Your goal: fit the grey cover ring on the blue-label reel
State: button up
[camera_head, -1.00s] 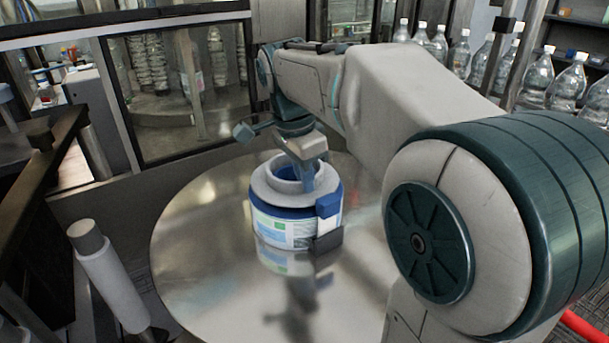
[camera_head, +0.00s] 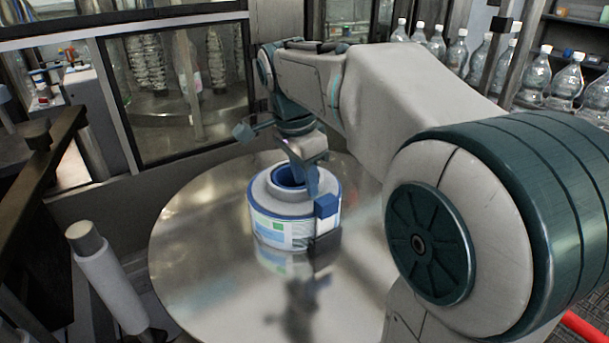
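The blue-label reel (camera_head: 283,234) stands upright on a round metal table. Its side has a white, blue and green label, and its upper rim is blue. The grey cover ring (camera_head: 262,190) lies on top of the reel, around the blue core (camera_head: 287,174), and looks roughly level inside the blue rim. My gripper (camera_head: 313,185) points down at the right side of the ring. One blue finger shows against the ring there. The other finger is not clear, so I cannot tell whether the ring is gripped.
The shiny round table (camera_head: 205,265) is bare around the reel. A grey-white cylinder (camera_head: 107,278) stands at left. Clear bottles (camera_head: 540,75) line the back right.

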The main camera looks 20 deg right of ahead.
notch_tip(320, 180, up, 14)
jog(key=a, duration=0.2)
jog(key=shift+s+f, duration=0.15)
jog(key=shift+s, duration=0.1)
dwell(0.5)
